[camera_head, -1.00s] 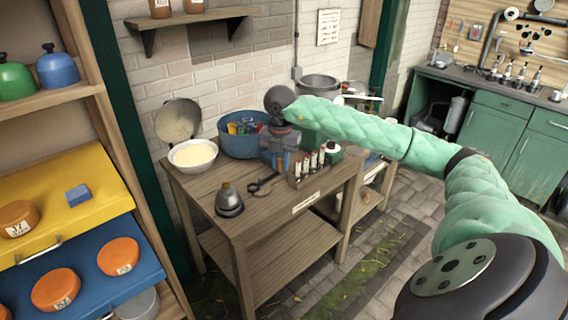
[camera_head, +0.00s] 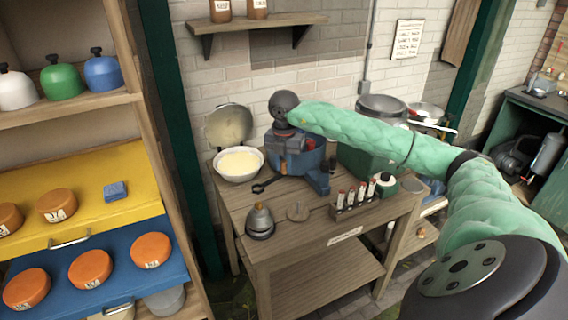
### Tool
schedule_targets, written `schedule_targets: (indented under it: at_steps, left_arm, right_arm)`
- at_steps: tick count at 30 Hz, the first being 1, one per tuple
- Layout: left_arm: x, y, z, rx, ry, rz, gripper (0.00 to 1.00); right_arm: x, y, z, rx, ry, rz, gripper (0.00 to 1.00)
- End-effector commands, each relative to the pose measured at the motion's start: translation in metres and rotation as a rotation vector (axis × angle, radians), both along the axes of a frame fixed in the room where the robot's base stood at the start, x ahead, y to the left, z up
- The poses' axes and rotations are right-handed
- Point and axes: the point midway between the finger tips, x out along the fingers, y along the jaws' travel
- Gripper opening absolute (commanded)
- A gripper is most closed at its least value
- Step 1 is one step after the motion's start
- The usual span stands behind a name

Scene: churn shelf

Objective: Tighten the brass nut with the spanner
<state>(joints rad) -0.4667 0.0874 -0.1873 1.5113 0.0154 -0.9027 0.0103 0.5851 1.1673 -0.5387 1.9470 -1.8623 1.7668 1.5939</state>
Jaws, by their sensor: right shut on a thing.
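The dark spanner (camera_head: 264,185) is behind the small grey fitting, its open end pointing left. My right gripper (camera_head: 284,166) is shut on the spanner's right end, just over the rear of the wooden table. The fitting (camera_head: 260,225) is dome-shaped with a dark base and stands at the table's front left. A dull brass-coloured piece, perhaps the brass nut (camera_head: 259,207), sits around its top; it is too small to be sure. The spanner is apart from it. My left gripper is out of view.
A white bowl (camera_head: 238,176) stands at the table's back left. A round wooden disc (camera_head: 298,212) lies right of the fitting, and a rack of small bottles (camera_head: 355,205) stands further right.

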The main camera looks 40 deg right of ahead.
Motion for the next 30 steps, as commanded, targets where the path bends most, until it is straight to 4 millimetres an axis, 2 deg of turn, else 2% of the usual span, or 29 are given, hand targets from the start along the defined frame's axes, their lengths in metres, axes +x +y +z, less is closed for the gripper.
schedule_targets:
  at_steps: [23,30]
  left_arm:
    - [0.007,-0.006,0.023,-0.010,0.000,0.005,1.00]
    - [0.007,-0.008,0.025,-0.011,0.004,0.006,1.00]
  right_arm:
    - [0.000,0.000,-0.032,-0.001,0.000,0.003,0.03]
    - [0.000,0.000,-0.031,-0.002,-0.001,0.003,0.03]
